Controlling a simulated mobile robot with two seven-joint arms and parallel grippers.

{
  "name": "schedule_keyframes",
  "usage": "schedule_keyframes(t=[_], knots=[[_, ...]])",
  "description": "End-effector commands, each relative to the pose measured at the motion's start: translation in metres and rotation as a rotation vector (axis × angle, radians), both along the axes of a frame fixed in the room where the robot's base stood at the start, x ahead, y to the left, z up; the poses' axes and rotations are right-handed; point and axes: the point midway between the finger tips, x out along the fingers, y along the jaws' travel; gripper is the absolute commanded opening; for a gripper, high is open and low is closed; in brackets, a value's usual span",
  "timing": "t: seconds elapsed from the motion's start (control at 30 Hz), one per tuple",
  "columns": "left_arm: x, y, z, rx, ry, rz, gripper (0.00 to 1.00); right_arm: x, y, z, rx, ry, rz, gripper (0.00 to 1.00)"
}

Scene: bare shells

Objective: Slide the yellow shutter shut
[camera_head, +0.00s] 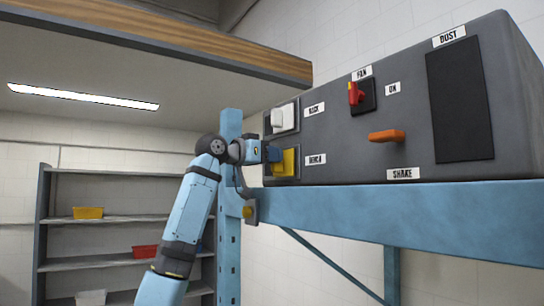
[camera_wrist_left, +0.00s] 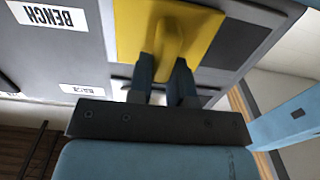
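The yellow shutter (camera_head: 290,161) is a flat plate with a raised grip, low on the left end of the grey panel box, beside the BENCH label. In the left wrist view the yellow shutter (camera_wrist_left: 128,38) appears upside down, with a dark strip of its frame (camera_wrist_left: 243,42) uncovered to one side. My left gripper (camera_head: 274,154) is at the shutter. In the wrist view its two fingers (camera_wrist_left: 164,72) stand either side of the shutter's yellow grip, with yellow filling the narrow gap. The fingertips' contact is partly hidden. My right gripper is not in view.
A white shutter (camera_head: 284,117) sits just above, by the RACK label. The panel also has a red FAN switch (camera_head: 355,93), an orange SHAKE handle (camera_head: 387,136) and a dark DUST panel (camera_head: 460,95). A blue beam (camera_head: 400,215) runs below; a blue post (camera_head: 229,240) stands behind my arm.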

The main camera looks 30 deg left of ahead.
Motion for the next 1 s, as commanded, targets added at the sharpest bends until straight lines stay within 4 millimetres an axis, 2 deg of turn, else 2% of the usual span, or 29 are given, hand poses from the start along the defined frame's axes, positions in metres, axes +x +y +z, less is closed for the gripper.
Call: schedule_keyframes(t=[0.17, 0.4, 0.5, 0.83, 0.87, 0.9, 0.93, 1.0], knots=[[0.001, 0.004, 0.0, -0.001, 0.0, 0.001, 0.0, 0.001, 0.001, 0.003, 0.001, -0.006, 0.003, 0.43], [0.018, 0.045, 0.002, -0.004, -0.001, 0.002, 0.0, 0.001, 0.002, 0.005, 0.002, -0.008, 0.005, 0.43], [0.023, 0.056, 0.001, -0.002, -0.001, 0.001, 0.0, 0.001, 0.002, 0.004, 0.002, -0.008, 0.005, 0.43], [0.024, 0.061, 0.002, -0.001, -0.005, 0.003, 0.0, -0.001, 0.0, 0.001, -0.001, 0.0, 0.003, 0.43], [0.024, 0.061, 0.002, -0.001, -0.005, 0.003, 0.26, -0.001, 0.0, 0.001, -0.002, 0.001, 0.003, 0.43], [0.024, 0.061, 0.002, -0.001, -0.005, 0.003, 0.35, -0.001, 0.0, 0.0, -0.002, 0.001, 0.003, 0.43], [0.024, 0.061, 0.002, -0.001, -0.004, 0.002, 0.42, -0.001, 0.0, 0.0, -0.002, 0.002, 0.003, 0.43], [0.024, 0.06, 0.002, 0.0, -0.003, 0.002, 0.45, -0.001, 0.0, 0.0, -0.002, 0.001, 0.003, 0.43]])
